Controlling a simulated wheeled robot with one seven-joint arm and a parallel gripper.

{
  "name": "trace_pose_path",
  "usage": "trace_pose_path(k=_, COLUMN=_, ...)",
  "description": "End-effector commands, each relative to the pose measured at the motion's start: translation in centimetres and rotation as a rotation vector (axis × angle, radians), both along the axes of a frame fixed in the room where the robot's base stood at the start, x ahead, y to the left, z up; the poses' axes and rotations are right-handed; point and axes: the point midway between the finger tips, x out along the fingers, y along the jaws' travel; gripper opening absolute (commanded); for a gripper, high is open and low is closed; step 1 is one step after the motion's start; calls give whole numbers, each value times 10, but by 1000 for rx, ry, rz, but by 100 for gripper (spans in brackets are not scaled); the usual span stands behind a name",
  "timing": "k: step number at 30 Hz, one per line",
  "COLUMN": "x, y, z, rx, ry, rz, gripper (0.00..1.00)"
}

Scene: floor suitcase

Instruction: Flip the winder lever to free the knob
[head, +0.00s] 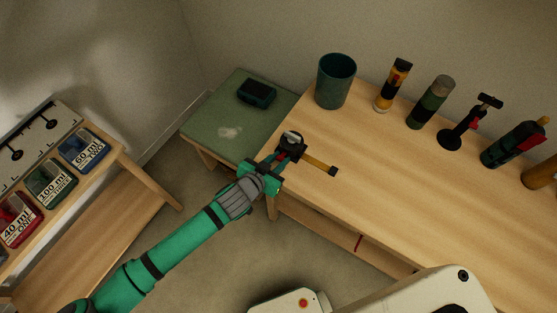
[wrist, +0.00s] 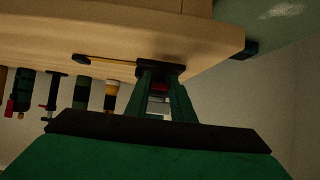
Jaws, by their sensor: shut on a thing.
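A small round black device with a pale silvery top (head: 292,139), which looks like the winder, is at the near left corner of the wooden table. A yellow strip (head: 319,163) with a black end runs from it to the right, and the strip also shows in the wrist view (wrist: 112,61). My gripper (head: 282,158) reaches it from the lower left and is shut on part of it. In the wrist view my green fingers (wrist: 163,98) have a small red and grey part between them. The lever and the knob cannot be told apart; my fingers hide part of the device.
The wooden table (head: 400,190) holds a dark green cup (head: 335,82), several upright tubes and a black stand with a T-handle (head: 466,125). A green side table (head: 215,115) bears a dark box (head: 257,92). A rack with labelled bins (head: 50,183) stands left.

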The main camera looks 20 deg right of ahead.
Motion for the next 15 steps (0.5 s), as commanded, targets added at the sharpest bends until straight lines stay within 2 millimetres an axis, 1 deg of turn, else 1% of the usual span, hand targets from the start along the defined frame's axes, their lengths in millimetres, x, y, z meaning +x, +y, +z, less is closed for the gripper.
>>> trace_pose_path(k=1, x=1, y=-1, z=3, rx=18, ry=10, rz=-3, gripper=0)
trace_pose_path(k=6, x=2, y=-1, z=5, rx=68, ry=51, rz=-1, gripper=0)
trace_pose_path(k=15, x=2, y=-1, z=6, rx=98, ry=76, rz=1, gripper=0)
